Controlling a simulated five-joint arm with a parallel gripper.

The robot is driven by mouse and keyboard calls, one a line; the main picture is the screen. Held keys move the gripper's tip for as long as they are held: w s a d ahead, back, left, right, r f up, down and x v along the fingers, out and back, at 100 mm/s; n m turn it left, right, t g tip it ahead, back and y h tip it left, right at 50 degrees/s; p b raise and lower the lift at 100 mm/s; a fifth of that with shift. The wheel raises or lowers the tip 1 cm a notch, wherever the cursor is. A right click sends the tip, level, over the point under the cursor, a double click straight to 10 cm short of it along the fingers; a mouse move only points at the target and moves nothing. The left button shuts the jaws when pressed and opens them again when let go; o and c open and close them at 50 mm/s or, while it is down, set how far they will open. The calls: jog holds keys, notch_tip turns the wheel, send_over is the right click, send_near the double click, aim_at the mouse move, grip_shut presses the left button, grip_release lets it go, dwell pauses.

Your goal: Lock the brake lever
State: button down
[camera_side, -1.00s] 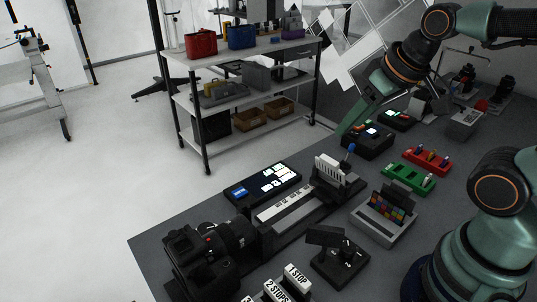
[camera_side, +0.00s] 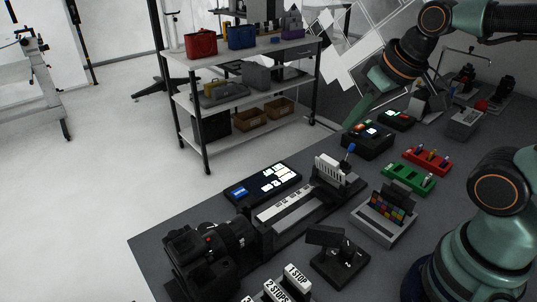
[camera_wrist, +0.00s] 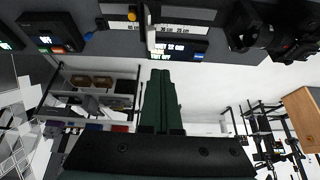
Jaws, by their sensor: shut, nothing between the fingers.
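A small lever with a blue knob (camera_side: 351,147) stands upright beside the white-striped block of the slider unit (camera_side: 288,214) on the dark table. I cannot tell for sure that it is the brake lever, or whether it is locked. My gripper (camera_side: 348,127) has its green fingers pointing down to the left, just above the blue knob in the side picture; the depth gap is unclear. In the wrist view the gripper fingers (camera_wrist: 161,78) are together and empty. The wrist view also shows part of the slider unit with scale marks (camera_wrist: 172,29).
A black camera (camera_side: 205,255) stands at the front left, also in the wrist view (camera_wrist: 275,28). A lit display panel (camera_side: 263,184) lies behind the slider. Dark button boxes (camera_side: 367,141), a green switch block (camera_side: 408,178) and a red one (camera_side: 427,160) stand to the right.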

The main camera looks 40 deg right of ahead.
jog(key=w+d+f+m+g, duration=0.2)
jog(key=w+d+m+g, duration=0.2)
jog(key=w+d+m, duration=0.65)
jog(key=d+f+m+g, duration=0.2)
jog(key=d+f+m, duration=0.6)
jog(key=d, duration=0.5)
jog(key=shift+w+d+f+m+y, duration=0.15)
jog(key=shift+w+m+y, duration=0.15)
jog(key=shift+w+m, duration=0.1)
jog(key=f, duration=0.6)
jog(key=a+f, duration=0.1)
jog(key=f, duration=0.3)
jog(key=shift+s, duration=0.25)
